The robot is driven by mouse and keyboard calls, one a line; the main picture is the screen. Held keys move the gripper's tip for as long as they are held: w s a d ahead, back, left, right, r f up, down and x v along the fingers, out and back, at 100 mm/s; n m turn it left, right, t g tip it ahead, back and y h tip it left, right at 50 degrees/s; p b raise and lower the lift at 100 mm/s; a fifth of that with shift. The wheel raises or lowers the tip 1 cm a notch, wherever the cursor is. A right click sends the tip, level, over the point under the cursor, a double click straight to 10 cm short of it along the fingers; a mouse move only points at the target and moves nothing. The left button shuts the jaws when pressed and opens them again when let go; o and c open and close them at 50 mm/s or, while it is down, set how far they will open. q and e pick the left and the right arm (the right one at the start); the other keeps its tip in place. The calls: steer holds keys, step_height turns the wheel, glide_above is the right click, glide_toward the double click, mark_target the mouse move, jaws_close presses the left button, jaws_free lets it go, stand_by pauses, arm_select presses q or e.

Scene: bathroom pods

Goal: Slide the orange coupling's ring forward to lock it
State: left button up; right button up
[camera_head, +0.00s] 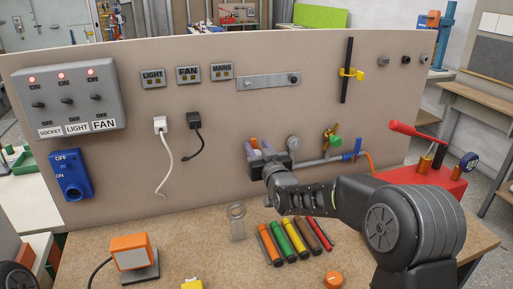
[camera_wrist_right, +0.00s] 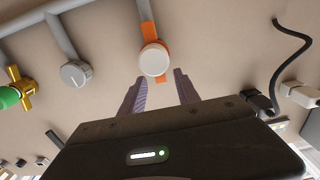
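The orange coupling (camera_wrist_right: 147,38) sits on a grey pipe end at the wall panel in the right wrist view, with a round whitish cap or knob (camera_wrist_right: 153,60) in front. In the head view only a small orange part (camera_head: 254,143) shows, mostly hidden by my right gripper. My right gripper (camera_wrist_right: 159,80) is open, its two purple-grey fingers apart and pointing at the coupling, one to each side below the cap. Nothing is between the fingers. The same gripper shows in the head view (camera_head: 257,150) close to the panel. I cannot tell which part is the ring. My left gripper is not in view.
A grey round knob (camera_wrist_right: 75,74) and a green-and-yellow valve (camera_wrist_right: 14,95) are near the coupling. A red-handled device (camera_head: 420,175) stands right of my arm. Several coloured cylinders (camera_head: 283,240) and a clear cup (camera_head: 236,222) occupy the bench. A black cable (camera_wrist_right: 293,50) hangs nearby.

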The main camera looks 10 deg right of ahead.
steer(key=s+b, duration=0.1)
steer(key=s, duration=0.6)
steer(key=shift+d+b, duration=0.2)
steer(key=shift+b, duration=0.15)
